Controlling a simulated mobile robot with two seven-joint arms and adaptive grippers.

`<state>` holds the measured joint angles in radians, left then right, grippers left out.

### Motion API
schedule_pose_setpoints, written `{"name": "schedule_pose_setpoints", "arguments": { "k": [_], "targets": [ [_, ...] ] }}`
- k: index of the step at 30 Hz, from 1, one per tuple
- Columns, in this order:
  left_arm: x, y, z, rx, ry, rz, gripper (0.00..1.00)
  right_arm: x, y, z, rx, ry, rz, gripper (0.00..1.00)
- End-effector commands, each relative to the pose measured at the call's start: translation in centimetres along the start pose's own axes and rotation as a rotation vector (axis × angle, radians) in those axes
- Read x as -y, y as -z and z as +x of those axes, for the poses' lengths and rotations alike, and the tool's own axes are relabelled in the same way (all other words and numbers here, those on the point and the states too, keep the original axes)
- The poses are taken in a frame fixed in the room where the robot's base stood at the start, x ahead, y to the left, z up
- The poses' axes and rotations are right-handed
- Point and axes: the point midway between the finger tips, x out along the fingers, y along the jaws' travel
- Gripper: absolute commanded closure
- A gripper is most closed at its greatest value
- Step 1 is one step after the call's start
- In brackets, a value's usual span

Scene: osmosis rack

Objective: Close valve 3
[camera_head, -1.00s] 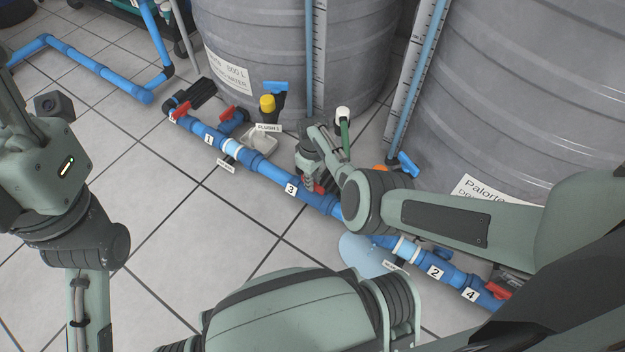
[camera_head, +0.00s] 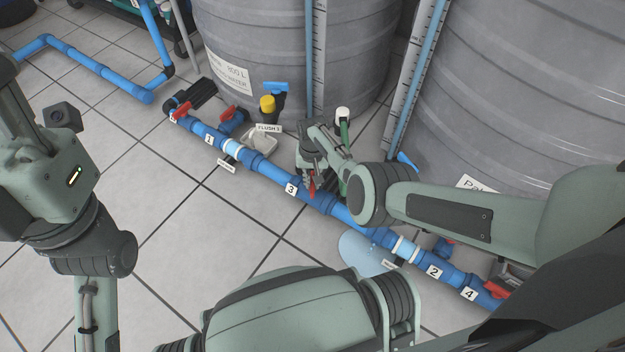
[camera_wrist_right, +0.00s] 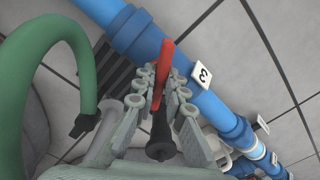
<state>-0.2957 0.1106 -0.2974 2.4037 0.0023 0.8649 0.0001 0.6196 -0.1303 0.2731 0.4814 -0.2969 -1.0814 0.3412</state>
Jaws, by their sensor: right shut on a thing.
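The number 3 tag (camera_head: 291,189) sits on the blue pipe (camera_head: 270,176), and it also shows in the right wrist view (camera_wrist_right: 202,74). The red handle of valve 3 (camera_head: 312,188) is beside this tag. In the right wrist view the red handle (camera_wrist_right: 165,62) points obliquely toward the pipe rather than along it. My right gripper (camera_wrist_right: 160,84) is shut around the handle, with a finger on each side. In the head view the right gripper (camera_head: 307,172) partly hides the valve body. My left arm is at the left, but its gripper does not show.
Large grey tanks (camera_head: 290,50) stand close behind the pipe. A green hose (camera_wrist_right: 40,55) curves beside my right gripper. Red handles (camera_head: 181,112) of other valves sit along the line. The tiled floor (camera_head: 190,240) in front is mostly clear.

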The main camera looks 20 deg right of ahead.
Motion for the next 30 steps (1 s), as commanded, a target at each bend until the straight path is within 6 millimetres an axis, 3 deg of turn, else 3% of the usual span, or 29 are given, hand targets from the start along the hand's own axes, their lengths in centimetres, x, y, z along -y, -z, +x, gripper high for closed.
{"name": "schedule_pose_setpoints", "arguments": {
  "k": [15,30],
  "targets": [
    [-0.11,0.09,0.07,-0.003,-0.009,-0.001,0.6,-0.09,-0.1,0.08,0.002,-0.002,0.425,1.0],
    [-0.1,0.19,0.19,-0.008,-0.01,0.0,0.6,-0.06,-0.1,0.07,0.002,-0.002,0.572,1.0]
  ]
}}
